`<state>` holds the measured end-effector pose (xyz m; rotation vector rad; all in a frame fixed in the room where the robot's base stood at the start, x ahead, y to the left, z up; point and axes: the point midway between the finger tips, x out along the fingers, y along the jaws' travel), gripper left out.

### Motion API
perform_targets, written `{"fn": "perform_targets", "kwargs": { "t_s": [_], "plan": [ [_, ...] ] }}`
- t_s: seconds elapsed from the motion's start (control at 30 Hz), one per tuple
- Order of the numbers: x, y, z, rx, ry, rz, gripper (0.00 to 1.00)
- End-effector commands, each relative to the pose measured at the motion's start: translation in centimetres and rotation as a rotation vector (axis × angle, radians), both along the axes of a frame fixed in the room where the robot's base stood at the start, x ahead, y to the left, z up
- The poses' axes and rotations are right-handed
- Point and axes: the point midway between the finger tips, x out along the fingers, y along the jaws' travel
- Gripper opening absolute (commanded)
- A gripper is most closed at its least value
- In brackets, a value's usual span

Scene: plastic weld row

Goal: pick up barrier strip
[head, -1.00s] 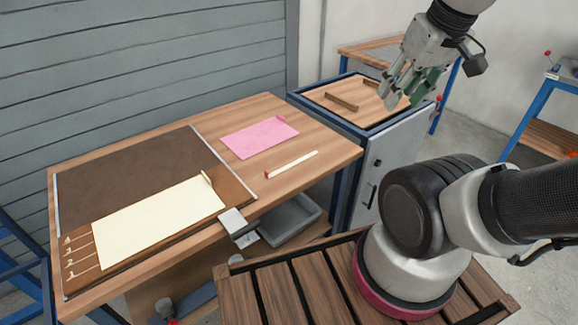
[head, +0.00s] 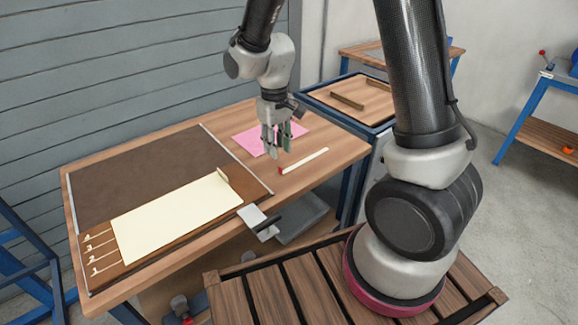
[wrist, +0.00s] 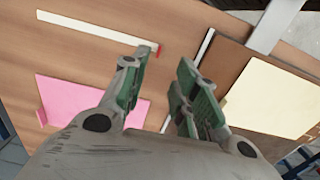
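A long thin cream strip with a red end, which I take for the barrier strip (head: 307,160), lies flat on the wooden table near its right front edge. In the wrist view the strip (wrist: 90,29) runs across the upper left, its red end closest to the fingers. My gripper (head: 277,148) points down above the table, just behind and left of the red end in the head view. In the wrist view its fingers (wrist: 160,68) are apart with nothing between them. Its exact height above the table is hard to tell.
A pink sheet (head: 246,141) lies behind my gripper. A cream sheet (head: 175,219) lies on the dark brown mat (head: 135,177) to the left. A metal clamp (head: 262,222) sits at the front edge. A side cabinet top (head: 325,97) holds wooden bars.

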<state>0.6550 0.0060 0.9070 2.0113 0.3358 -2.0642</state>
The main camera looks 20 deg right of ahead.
Motion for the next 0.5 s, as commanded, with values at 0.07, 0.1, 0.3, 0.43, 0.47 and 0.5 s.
{"fn": "perform_targets", "kwargs": {
  "t_s": [0.07, 0.1, 0.3, 0.43, 0.47, 0.5],
  "plan": [
    [0.4, 0.1, -0.5, 0.008, -0.021, -0.007, 0.29],
    [0.4, 0.1, -0.9, 0.010, -0.022, -0.008, 0.29],
    [0.2, -0.1, -3.4, 0.008, -0.021, -0.010, 0.29],
    [-0.1, -0.3, -5.5, 0.007, -0.019, -0.010, 0.29],
    [-0.2, -0.4, -6.0, 0.008, -0.021, -0.010, 0.29],
    [-0.1, -0.4, -6.5, 0.008, -0.020, -0.010, 0.29]
  ]
}}
